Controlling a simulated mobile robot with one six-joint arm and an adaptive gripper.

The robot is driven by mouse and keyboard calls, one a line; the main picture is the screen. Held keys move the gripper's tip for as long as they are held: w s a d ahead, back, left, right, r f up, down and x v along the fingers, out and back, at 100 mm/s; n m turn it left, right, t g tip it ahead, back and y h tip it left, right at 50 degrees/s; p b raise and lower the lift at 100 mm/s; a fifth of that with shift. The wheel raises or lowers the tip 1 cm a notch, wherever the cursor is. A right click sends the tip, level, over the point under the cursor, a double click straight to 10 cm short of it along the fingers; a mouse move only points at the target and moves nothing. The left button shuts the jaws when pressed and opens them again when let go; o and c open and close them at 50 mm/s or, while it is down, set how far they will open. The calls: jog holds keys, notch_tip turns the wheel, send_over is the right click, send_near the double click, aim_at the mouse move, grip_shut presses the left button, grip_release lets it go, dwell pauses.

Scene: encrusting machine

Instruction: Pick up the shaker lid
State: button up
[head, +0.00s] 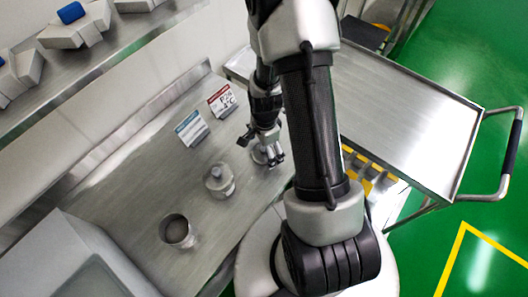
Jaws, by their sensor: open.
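My gripper (274,160) is open and points down, low over the metal counter. A small round metal piece (258,154), which looks like the shaker lid, lies on the counter at the gripper's fingers. The fingers partly cover it, and I cannot tell whether they touch it. A metal container with a knobbed top (219,182) stands to the lower left of the gripper. An open metal cup (178,232) stands farther to the lower left.
Two small sign cards, one blue-topped (191,129) and one red-topped (222,100), stand behind on the counter (135,185). A metal cart (405,110) stands at the right. A white boxy machine (60,265) fills the lower left.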

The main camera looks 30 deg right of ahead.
jog(key=shift+s, duration=0.15)
jog(key=c, duration=1.4)
